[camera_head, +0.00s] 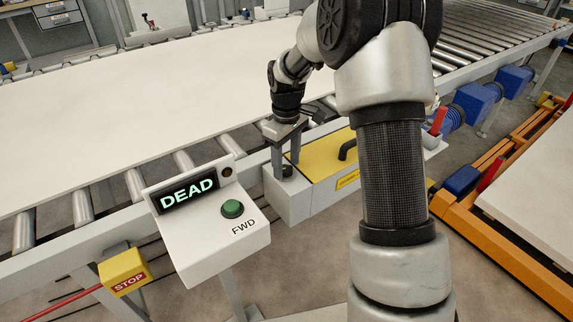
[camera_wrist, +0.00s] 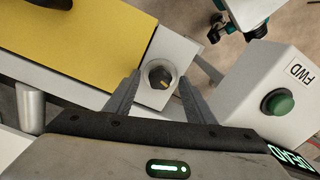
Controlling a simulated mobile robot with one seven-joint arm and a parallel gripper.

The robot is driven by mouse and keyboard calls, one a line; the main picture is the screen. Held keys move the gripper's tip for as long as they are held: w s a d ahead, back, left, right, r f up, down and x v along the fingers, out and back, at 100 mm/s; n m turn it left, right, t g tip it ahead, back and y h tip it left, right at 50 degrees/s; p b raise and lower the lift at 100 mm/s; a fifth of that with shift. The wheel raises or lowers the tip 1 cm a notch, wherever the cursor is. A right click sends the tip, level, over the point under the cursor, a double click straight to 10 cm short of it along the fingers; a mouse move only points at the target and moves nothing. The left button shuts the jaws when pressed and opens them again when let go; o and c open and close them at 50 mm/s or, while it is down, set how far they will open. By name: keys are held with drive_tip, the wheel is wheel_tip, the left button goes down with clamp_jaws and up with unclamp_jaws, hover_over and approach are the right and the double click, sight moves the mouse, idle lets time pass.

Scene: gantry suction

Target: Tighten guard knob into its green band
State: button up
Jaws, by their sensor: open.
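The guard knob (camera_wrist: 160,77) is a small dark knob with a short yellowish mark, on a pale block at the end of the yellow guard cover (camera_wrist: 62,40). In the head view the knob (camera_head: 287,171) shows low between the fingers. My gripper (camera_head: 286,160) points down over it, open. In the wrist view my gripper (camera_wrist: 159,82) has one finger on each side of the knob, with gaps visible. I cannot make out a green band around the knob.
A control box with a green FWD button (camera_head: 232,208) and a screen reading DEAD (camera_head: 187,192) stands close to the left. A yellow STOP box (camera_head: 124,272) sits below it. A large white board (camera_head: 150,90) lies on the roller conveyor behind. The cover has a black handle (camera_head: 347,150).

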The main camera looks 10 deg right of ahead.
sight(287, 168)
drive_tip(key=shift+f, duration=0.1)
drive_tip(key=c, duration=1.1)
drive_tip(key=shift+o, duration=0.2)
drive_tip(key=shift+r+m+p, duration=0.2)
drive_tip(key=shift+m+p, duration=0.65)
drive_tip(key=shift+m, duration=0.35)
drive_tip(key=m, duration=0.2)
drive_tip(key=shift+f+m+p, duration=0.2)
drive_tip(key=shift+m+p, duration=0.15)
drive_tip(key=shift+m, duration=0.05)
drive_tip(key=o, duration=1.1)
drive_tip(key=shift+c, duration=0.2)
wheel_tip(287, 168, up, 18)
drive_tip(key=p, duration=0.3)
drive_tip(key=shift+f, duration=0.25)
